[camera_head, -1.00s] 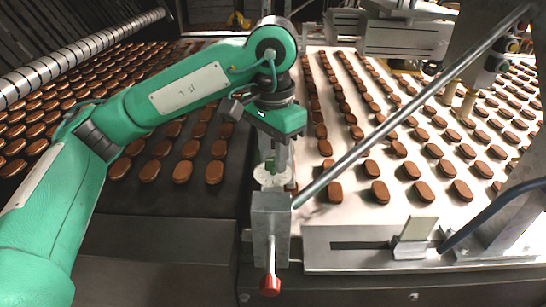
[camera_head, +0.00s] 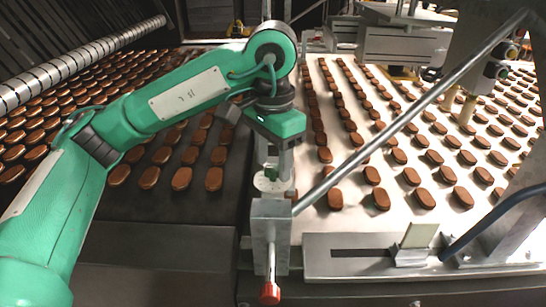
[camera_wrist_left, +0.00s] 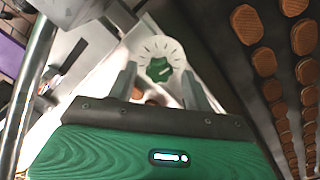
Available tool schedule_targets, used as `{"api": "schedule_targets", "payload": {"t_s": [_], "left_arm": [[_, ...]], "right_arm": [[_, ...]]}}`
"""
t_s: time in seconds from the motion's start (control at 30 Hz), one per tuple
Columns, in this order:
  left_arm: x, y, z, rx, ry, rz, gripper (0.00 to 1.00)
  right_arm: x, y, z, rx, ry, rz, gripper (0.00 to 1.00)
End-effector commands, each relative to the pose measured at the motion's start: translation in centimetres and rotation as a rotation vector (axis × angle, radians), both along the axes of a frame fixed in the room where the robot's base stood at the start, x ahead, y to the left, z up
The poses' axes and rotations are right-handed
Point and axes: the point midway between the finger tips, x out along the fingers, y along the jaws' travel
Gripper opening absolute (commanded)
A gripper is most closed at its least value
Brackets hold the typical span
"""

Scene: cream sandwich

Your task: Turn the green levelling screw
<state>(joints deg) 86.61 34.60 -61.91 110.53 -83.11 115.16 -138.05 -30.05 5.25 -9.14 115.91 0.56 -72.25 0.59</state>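The green levelling screw (camera_wrist_left: 158,69) is a round knob at the centre of a white dial (camera_wrist_left: 176,52) with dark tick marks. In the head view the screw (camera_head: 271,172) shows small, on top of a grey metal block, partly hidden by my left gripper. My left gripper (camera_head: 277,150) points down above the dial. In the left wrist view my left gripper (camera_wrist_left: 160,85) is open, one finger on each side of the knob's line of sight. The knob appears beyond the fingertips and nothing is held. My right gripper is not in view.
A red-tipped lever (camera_head: 270,292) hangs from the metal block (camera_head: 270,222). A slanting metal bar (camera_head: 400,120) passes just right of the block. Biscuits cover the dark belt at left and the white belt (camera_head: 345,240) at right. A slotted plate (camera_head: 350,253) lies at front right.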

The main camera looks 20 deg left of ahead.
Motion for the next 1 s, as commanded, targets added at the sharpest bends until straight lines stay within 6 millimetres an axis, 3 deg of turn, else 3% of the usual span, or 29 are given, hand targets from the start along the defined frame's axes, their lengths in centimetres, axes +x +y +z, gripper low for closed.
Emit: {"api": "schedule_targets", "payload": {"t_s": [0.27, 0.8, 1.0], "left_arm": [[0.0, 0.0, 0.9, 0.001, 0.0, -0.001, 0.51], [0.0, 0.0, 10.5, 0.001, -0.002, 0.0, 0.51], [0.0, 0.0, 12.9, 0.0, -0.001, 0.0, 0.51]], "right_arm": [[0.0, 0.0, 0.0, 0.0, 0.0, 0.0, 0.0], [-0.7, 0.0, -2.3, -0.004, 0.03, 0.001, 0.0], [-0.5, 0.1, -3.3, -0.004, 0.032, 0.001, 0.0]]}}
